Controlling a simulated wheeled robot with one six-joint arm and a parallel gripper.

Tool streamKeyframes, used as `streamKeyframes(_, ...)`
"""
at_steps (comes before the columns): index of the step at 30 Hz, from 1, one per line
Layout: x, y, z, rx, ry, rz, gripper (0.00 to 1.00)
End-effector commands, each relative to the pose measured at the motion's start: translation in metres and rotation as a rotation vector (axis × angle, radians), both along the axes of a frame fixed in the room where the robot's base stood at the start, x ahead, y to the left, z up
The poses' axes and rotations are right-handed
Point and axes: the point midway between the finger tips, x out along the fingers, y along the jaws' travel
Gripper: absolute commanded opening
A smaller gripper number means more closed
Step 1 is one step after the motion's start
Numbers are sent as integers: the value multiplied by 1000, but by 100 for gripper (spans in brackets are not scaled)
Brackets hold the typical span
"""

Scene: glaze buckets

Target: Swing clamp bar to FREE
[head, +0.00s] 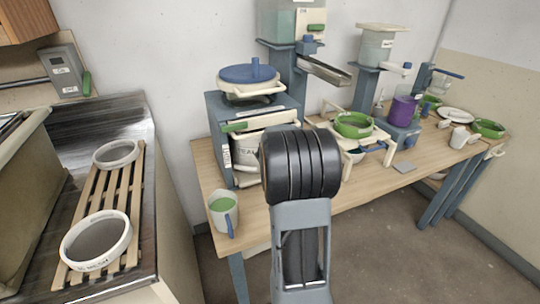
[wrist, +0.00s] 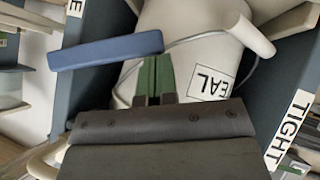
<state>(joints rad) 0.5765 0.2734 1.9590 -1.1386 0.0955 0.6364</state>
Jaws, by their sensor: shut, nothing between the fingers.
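In the wrist view a blue bar (wrist: 105,50), which looks like the clamp bar, crosses from the left post to the front of the white bucket (wrist: 195,55). The TIGHT label (wrist: 288,130) is on the right post; a partly cut-off label ending in E (wrist: 75,8) is on the left one. My gripper (wrist: 154,62) has its green fingers together and empty, beside the bar's right end; I cannot tell whether they touch it. In the head view the bucket (head: 250,150) stands in the blue-grey frame (head: 217,140), and my arm hides the gripper and the blue bar.
The bucket has a wire handle with a cream grip (wrist: 248,35). A mug of green glaze (head: 223,212) stands at the table's front left corner. A green bowl (head: 353,125) and a purple container (head: 403,111) stand to the right. A slatted rack (head: 132,200) holds two white rings at left.

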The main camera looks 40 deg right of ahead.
Motion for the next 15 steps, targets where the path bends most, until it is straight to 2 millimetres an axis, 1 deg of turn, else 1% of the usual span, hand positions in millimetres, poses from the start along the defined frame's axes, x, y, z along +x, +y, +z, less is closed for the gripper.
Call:
streamKeyframes(6,0,0,-10,-31,7,0,0)
streamKeyframes(11,0,-1,-13,-61,17,1,0)
streamKeyframes(15,0,-2,-23,-104,29,1,0)
